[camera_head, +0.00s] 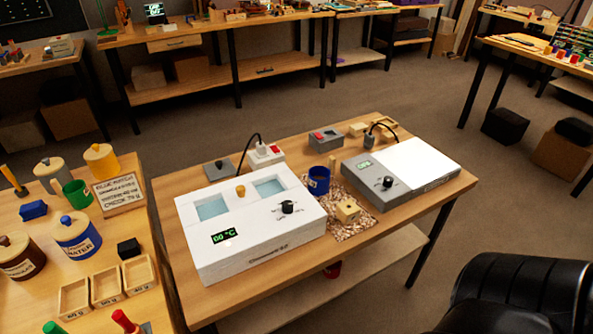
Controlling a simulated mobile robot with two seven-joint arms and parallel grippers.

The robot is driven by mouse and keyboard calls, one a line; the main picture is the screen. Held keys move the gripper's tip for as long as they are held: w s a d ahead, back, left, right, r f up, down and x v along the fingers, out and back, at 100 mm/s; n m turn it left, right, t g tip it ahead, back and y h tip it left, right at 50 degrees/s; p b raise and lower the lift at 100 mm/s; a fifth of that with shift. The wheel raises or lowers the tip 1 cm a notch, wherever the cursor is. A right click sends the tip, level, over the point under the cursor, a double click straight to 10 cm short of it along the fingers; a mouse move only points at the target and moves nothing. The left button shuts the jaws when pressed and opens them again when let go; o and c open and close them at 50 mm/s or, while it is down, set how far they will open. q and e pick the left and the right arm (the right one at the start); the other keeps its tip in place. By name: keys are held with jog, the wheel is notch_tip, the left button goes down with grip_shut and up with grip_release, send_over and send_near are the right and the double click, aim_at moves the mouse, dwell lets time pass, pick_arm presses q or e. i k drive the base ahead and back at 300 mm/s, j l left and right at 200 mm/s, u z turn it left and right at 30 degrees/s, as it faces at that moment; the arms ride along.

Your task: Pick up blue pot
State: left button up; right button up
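A small dark blue pot (319,180) stands upright near the middle of the bench (192,176), between the white heating bath and the grey device. It is at the back edge of a speckled mat (352,224), with a pale mark on its side. A wooden block with a hole (347,211) sits just in front of it. A blue-and-white jar with a lid (78,240), labelled as water, stands on the left table. Neither of my grippers shows in the head view.
The white heating bath (250,247) has two basins and a display. The grey device (377,186) with a white plate is to the right of the pot. A power strip (265,155) and grey box (326,138) are behind. A black padded shape (520,290) fills the lower right.

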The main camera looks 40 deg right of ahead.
aim_at(319, 176)
jog(key=k+l+u, duration=0.1)
jog(key=l+u, duration=0.25)
jog(key=k+l+u, duration=0.15)
jog(key=l+u, duration=0.2)
jog(key=k+l+u, duration=0.15)
jog(key=l, duration=0.15)
jog(key=k+l+u, duration=0.15)
jog(key=l, duration=0.2)
jog(key=k+l+u, duration=0.15)
jog(key=l, duration=0.15)
jog(key=k+l, duration=0.25)
jog(key=k+l+u, duration=0.1)
jog(key=k+l, duration=0.2)
jog(key=l, duration=0.2)
